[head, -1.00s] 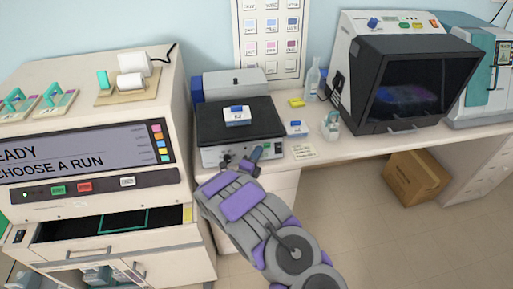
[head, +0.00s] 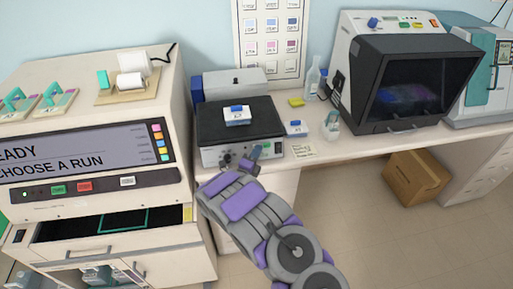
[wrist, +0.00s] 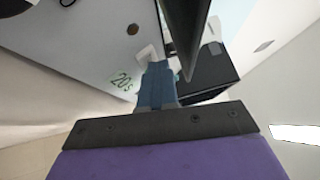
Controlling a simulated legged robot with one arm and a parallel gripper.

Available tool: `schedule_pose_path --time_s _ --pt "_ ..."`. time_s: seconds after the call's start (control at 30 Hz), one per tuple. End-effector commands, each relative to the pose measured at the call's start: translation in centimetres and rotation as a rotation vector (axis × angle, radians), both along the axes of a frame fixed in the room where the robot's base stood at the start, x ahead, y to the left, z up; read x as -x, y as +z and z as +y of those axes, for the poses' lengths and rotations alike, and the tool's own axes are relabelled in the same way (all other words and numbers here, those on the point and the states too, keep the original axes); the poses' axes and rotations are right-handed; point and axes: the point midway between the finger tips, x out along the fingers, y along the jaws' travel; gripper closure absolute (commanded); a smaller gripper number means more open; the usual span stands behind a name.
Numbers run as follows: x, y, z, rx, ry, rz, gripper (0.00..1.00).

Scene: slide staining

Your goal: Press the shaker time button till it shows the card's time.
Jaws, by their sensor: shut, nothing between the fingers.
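The shaker (head: 262,118) sits on the bench with a dark top platform and a pale front panel (head: 212,157). A white and blue box rests on its platform. My gripper (head: 254,154) is shut and empty, its tip at the right part of the front panel. In the wrist view the blue fingertips (wrist: 155,84) point at the panel beside a green time readout (wrist: 122,82) that reads "20s". A pale block shows at the fingertips; I cannot tell whether they touch it or how far it is pressed. A small cream card (head: 304,150) lies right of the shaker, its writing too small to read.
A blue and white box (head: 296,128), a yellow block (head: 296,102) and bottles (head: 313,80) stand right of the shaker. A large stainer with an open drawer (head: 75,227) is close on the left. A black hooded imager (head: 415,80) stands further right.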

Motion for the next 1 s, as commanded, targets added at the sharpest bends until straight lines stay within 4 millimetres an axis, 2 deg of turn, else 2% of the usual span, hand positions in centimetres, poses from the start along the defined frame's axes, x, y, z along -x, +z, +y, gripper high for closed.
schedule_pose_path --time_s 1.0 --pt "1.8 0.9 -0.5 0.0 0.001 0.0 1.0"
